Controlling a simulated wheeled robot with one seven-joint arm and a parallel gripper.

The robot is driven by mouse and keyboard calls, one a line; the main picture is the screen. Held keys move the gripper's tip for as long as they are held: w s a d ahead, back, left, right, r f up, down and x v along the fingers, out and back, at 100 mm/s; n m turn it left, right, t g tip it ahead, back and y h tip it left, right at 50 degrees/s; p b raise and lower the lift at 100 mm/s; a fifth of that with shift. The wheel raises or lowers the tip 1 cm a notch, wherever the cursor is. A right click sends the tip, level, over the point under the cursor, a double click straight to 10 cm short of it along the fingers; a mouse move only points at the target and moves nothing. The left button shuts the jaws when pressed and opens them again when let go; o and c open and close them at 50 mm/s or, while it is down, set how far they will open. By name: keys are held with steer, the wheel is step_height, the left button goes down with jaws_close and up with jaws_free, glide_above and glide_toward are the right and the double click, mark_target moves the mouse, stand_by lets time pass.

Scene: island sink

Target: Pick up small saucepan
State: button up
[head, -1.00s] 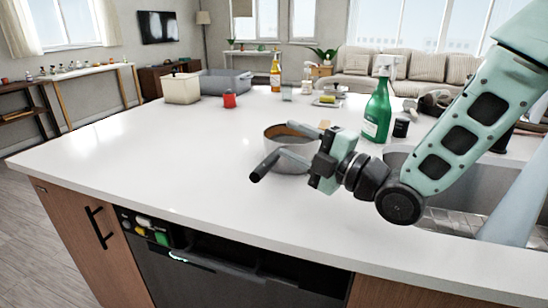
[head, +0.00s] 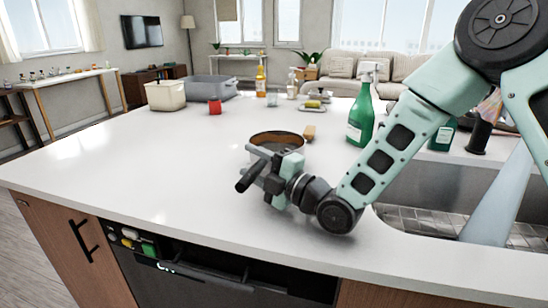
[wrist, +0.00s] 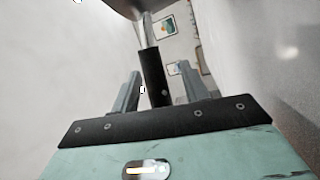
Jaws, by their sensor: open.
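The small saucepan (head: 277,140) stands on the white counter, metal outside with a brownish inside. Its black handle (head: 246,181) points towards the front left. My gripper (head: 260,168) is open and low over the counter at the handle, in front of the pan body, and hides part of the pan. In the wrist view the black handle (wrist: 154,78) lies between my two open fingers (wrist: 159,72), with gaps showing on both sides. Its metal stem and the underside of the pan show at the top of that view.
A green spray bottle (head: 361,116) stands behind my arm, and a sink (head: 425,200) opens at the right. The counter's left is clear.

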steer(key=shift+w+a, duration=0.1)
steer(key=shift+a, duration=0.05)
jaws_close()
steer(key=shift+r, duration=0.1)
steer(key=shift+r, duration=0.15)
